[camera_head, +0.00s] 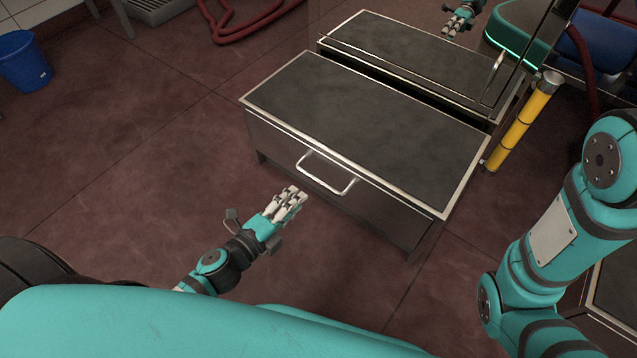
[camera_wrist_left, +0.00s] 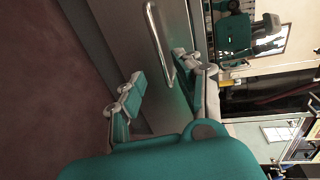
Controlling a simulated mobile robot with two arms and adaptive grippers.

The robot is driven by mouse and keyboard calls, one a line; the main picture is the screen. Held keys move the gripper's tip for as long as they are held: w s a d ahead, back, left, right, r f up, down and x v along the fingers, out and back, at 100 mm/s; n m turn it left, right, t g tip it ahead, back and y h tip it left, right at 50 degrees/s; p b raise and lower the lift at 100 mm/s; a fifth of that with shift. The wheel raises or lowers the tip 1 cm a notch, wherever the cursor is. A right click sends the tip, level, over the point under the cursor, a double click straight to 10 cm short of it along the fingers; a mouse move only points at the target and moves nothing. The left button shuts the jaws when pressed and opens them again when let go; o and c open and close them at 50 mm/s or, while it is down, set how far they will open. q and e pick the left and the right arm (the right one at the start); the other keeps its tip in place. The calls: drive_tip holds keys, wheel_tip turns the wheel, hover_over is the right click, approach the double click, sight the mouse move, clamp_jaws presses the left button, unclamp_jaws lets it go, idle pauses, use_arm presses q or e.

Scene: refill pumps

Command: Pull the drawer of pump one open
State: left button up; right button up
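A low metal drawer unit (camera_head: 360,115) with a dark top and bright rim stands on the floor in the middle of the head view. Its drawer front (camera_head: 390,208) looks shut and carries a silver bar handle (camera_head: 325,172). My left gripper (camera_head: 291,194) is just in front of and below the handle, apart from it. In the left wrist view its fingers (camera_wrist_left: 158,78) are spread and empty, and the handle (camera_wrist_left: 158,45) lies ahead between them. My right arm (camera_head: 560,235) shows at the right; its gripper is out of view.
Behind the unit is a similar dark top (camera_head: 425,55), perhaps a reflection, with a teal robot hand (camera_head: 462,18). A yellow cylinder (camera_head: 520,125) stands at the unit's right corner. A blue bucket (camera_head: 24,62) is far left. The floor left of the unit is clear.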

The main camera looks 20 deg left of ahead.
sight(318, 180)
use_arm(q)
drive_tip(key=b+x, duration=0.2)
drive_tip(key=x, duration=0.7)
drive_tip(key=shift+w+d, duration=0.1)
drive_tip(key=shift+w, duration=0.25)
clamp_jaws()
drive_tip(key=shift+f, duration=0.1)
